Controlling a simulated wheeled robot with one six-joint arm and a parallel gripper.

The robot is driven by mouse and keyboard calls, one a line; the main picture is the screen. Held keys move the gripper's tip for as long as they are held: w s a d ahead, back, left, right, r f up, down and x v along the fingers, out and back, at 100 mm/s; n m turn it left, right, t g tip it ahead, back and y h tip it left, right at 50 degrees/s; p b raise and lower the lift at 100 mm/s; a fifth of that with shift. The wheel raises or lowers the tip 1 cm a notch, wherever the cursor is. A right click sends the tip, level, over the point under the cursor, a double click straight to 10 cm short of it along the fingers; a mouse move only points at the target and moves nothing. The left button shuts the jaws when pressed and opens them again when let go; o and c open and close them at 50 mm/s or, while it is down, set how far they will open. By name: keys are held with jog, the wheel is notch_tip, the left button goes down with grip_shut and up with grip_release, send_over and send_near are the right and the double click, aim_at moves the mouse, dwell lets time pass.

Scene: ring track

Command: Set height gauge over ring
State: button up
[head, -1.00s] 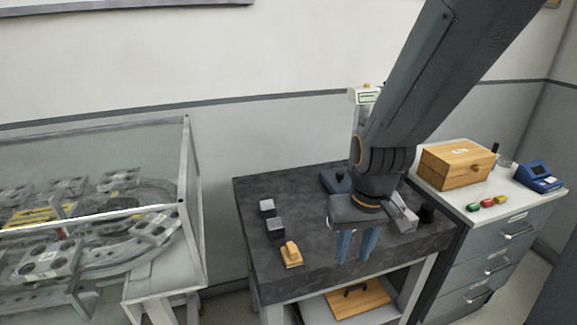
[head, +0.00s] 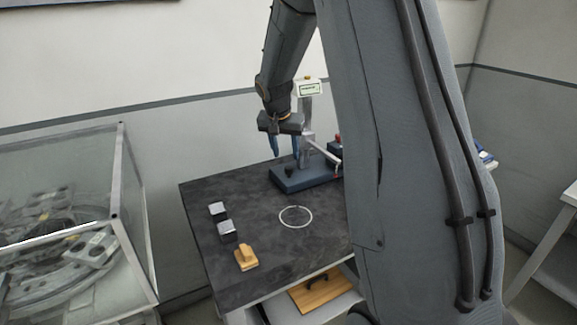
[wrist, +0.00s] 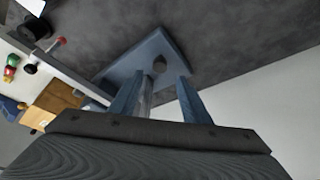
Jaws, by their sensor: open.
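The height gauge (head: 309,88) stands upright at the back of the dark table, with a blue base (head: 300,177), a grey column and a pale display head. The ring is a white circle (head: 296,217) drawn on the table top, in front of the base. My gripper (head: 284,150) points down above the base, beside the column, and is open. In the wrist view its blue fingers (wrist: 157,88) are apart, with the blue base (wrist: 150,62) beyond them. A grey strip shows beside the left finger; I cannot tell whether it lies between the fingers.
Two small grey blocks (head: 222,222) and a wooden block (head: 246,257) lie on the table's left side. A glass-walled case (head: 122,180) stands to the left. My arm hides the table's right side. Bare table surrounds the circle.

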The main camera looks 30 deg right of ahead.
aim_at(289, 167)
jog(key=shift+p+x, duration=1.05)
jog(key=shift+x, duration=2.75)
jog(key=shift+d, duration=0.1)
jog(key=shift+c, duration=0.4)
grip_shut()
